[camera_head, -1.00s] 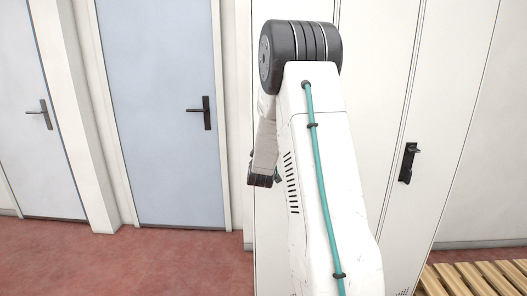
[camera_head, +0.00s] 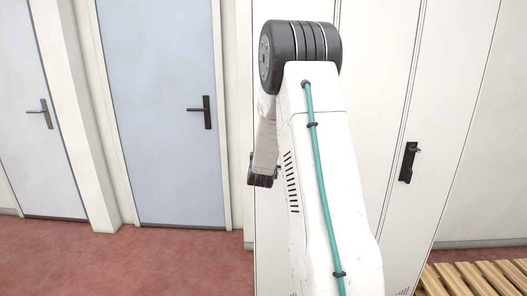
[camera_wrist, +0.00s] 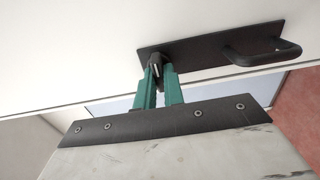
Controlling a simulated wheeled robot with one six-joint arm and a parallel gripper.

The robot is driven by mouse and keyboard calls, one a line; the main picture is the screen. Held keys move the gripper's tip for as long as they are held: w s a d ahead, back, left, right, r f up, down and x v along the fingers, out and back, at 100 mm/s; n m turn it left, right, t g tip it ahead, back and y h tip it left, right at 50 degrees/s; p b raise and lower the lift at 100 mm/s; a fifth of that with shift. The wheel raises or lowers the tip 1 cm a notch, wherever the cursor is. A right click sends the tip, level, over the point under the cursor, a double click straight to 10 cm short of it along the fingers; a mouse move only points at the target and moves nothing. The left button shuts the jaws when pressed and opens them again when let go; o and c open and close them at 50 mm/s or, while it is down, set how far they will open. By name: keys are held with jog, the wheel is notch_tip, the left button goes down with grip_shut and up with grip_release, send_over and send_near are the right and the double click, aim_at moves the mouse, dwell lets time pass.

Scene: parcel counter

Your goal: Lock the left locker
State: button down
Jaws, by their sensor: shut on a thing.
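The left locker (camera_head: 372,60) is a tall white door behind my arm in the camera_head view; my arm hides its lock and handle there. In the wrist view, a dark plate (camera_wrist: 205,50) lies on the white door, with a bar handle (camera_wrist: 262,50) at its right end. A small black lock knob (camera_wrist: 155,62) is at the plate's left end. My gripper (camera_wrist: 158,72) has its two teal fingers shut on this knob, one on each side. The door looks closed, flush with its surroundings.
The right locker (camera_head: 440,90) has a black handle (camera_head: 408,162). A slatted wooden bench (camera_head: 475,279) stands at the lower right. Two blue-grey doors, one at centre left (camera_head: 165,100) and one at far left (camera_head: 30,110), are closed. The red floor (camera_head: 150,262) at left is clear.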

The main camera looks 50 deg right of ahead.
dwell(0.4)
jog(key=c, duration=1.5)
grip_release()
jog(key=v, duration=0.8)
